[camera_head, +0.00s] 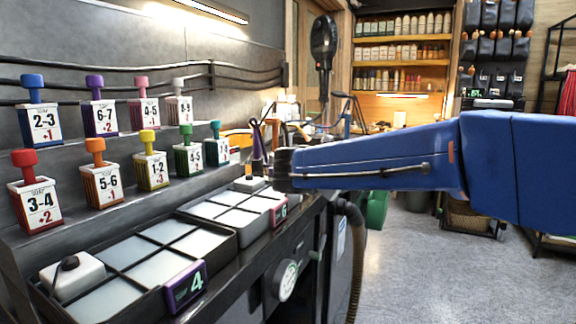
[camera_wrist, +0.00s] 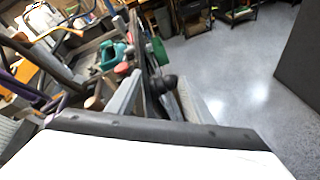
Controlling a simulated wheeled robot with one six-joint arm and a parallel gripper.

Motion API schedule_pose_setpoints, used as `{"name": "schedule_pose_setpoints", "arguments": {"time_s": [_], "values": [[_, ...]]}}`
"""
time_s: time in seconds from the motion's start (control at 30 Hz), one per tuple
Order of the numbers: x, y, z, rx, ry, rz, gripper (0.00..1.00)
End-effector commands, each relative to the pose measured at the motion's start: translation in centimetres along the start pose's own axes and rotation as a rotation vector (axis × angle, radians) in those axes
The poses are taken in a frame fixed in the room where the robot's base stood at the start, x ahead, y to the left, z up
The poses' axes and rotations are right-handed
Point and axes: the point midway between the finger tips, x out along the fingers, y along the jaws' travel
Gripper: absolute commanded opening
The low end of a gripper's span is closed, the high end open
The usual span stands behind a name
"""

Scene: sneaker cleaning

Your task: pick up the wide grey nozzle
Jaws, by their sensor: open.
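I cannot pick out the wide grey nozzle with certainty in either view. My gripper (camera_wrist: 158,92) is open in the wrist view, with two grey fingers spread apart. A dark upright shape with a round black knob (camera_wrist: 168,82) shows between or just beyond the fingers; I cannot tell whether it touches them. In the head view my blue arm reaches in from the right. Its dark end is beside the far end of the bench, and the fingers are hidden there.
The bench (camera_head: 225,268) on the left carries sectioned trays (camera_head: 148,237) and rows of numbered bottles (camera_head: 102,182). Cables, a teal object (camera_wrist: 112,54) and a green object (camera_wrist: 160,50) crowd the area near my gripper. Open grey floor (camera_head: 415,260) lies to the right.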

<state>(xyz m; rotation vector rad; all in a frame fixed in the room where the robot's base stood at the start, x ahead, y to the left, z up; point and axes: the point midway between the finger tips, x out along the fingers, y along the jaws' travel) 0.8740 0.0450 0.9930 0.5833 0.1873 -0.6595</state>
Motion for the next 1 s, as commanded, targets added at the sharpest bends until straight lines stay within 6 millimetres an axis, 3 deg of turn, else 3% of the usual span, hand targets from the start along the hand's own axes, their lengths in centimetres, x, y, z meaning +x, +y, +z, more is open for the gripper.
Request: {"name": "schedule_pose_setpoints", "arguments": {"time_s": [0.03, 0.2, 0.3, 0.4, 0.53, 0.63, 1.0], "values": [[-0.3, 3.1, -0.9, -0.081, -0.029, 0.046, 0.47], [-2.3, 11.9, -3.2, -0.326, -0.151, 0.186, 0.47], [-3.6, 15.7, -4.3, -0.428, -0.214, 0.246, 0.47], [-4.7, 18.1, -5.2, -0.492, -0.258, 0.282, 0.47], [-5.1, 19.5, -5.6, -0.530, -0.285, 0.303, 0.47], [-4.4, 20.0, -5.5, -0.534, -0.288, 0.304, 0.47], [1.6, 22.1, -4.3, -0.532, -0.287, 0.301, 0.47]]}}
